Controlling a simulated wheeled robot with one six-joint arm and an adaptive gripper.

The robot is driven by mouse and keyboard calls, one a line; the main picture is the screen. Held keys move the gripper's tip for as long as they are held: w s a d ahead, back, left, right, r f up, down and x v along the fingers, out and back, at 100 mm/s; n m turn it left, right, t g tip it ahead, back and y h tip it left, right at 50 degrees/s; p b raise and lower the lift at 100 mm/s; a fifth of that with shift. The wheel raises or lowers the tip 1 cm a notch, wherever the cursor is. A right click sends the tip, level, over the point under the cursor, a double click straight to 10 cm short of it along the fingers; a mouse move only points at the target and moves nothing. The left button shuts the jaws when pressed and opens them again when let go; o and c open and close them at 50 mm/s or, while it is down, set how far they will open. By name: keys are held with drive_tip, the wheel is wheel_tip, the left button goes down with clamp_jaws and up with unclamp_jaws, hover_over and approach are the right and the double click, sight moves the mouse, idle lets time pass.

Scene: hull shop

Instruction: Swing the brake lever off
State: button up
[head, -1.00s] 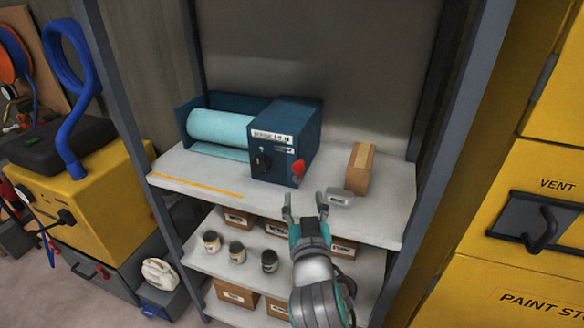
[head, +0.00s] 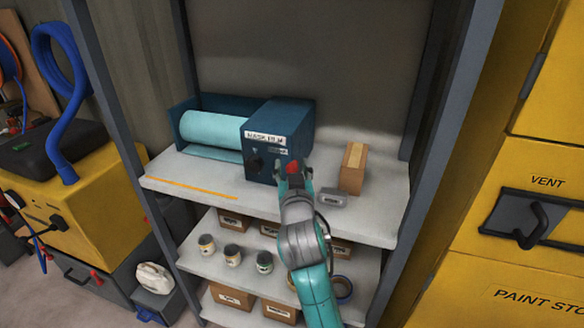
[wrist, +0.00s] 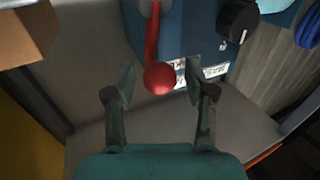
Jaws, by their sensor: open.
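The brake lever is red with a round ball end (wrist: 159,79) and a straight red arm (wrist: 153,35) in the wrist view. It is on the front of the blue film dispenser (head: 288,120), which also shows in the wrist view (wrist: 190,30). In the head view the red lever (head: 292,168) shows partly, behind my fingers. My gripper (head: 293,174) is open in front of it. In the wrist view its two fingertips (wrist: 160,85) stand on either side of the ball, with gaps; I cannot tell if the ball is at fingertip depth.
A black knob (wrist: 237,20) is beside the lever on the dispenser front. Grey uprights frame the shelf. Jars and cartons fill the lower shelves.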

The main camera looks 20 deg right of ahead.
drive_tip(key=shift+w, duration=0.15)
clamp_jaws()
